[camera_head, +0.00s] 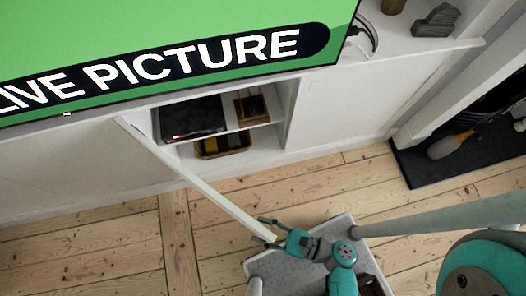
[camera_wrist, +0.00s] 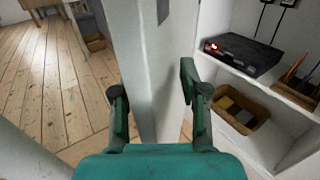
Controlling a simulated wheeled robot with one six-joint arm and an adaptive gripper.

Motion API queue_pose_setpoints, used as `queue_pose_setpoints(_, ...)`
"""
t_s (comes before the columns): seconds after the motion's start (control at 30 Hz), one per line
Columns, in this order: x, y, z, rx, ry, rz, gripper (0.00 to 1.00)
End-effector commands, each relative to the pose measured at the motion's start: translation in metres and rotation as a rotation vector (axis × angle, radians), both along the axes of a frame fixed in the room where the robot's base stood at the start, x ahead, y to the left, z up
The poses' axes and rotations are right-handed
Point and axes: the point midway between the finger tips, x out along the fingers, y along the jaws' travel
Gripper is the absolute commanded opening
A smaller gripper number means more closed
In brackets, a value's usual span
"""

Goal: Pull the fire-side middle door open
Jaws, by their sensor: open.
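The white middle door (camera_head: 200,185) stands swung far out from the cabinet, seen nearly edge-on from above. Its free edge reaches out over the floor, and it also fills the centre of the wrist view (camera_wrist: 152,75). My gripper (camera_head: 262,230) is open at the free edge, with one finger on each side of the door. In the wrist view my gripper (camera_wrist: 155,95) has the left finger beside one face and the right finger close to the other face. Whether either finger touches is unclear. A small dark patch (camera_wrist: 162,10) shows high on the door.
The opened compartment holds a black box (camera_head: 190,119) with a red light and a basket (camera_head: 223,143). A screen (camera_head: 170,45) overhangs the cabinet. Closed white panel (camera_head: 360,100) lies right, then a dark hearth (camera_head: 430,165). Floorboards (camera_head: 80,250) are clear at left.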

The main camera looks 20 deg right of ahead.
Motion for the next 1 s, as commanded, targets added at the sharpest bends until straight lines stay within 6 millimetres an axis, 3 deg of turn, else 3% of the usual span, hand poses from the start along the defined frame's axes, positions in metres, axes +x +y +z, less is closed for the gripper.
queue_pose_setpoints(0.27,0.001,0.0,0.005,0.0,-0.001,-0.002,0.44)
queue_pose_setpoints(0.7,0.0,0.0,0.077,-0.001,-0.001,-0.001,0.44)
queue_pose_setpoints(1.0,0.0,0.0,0.1,-0.001,-0.001,-0.001,0.44)
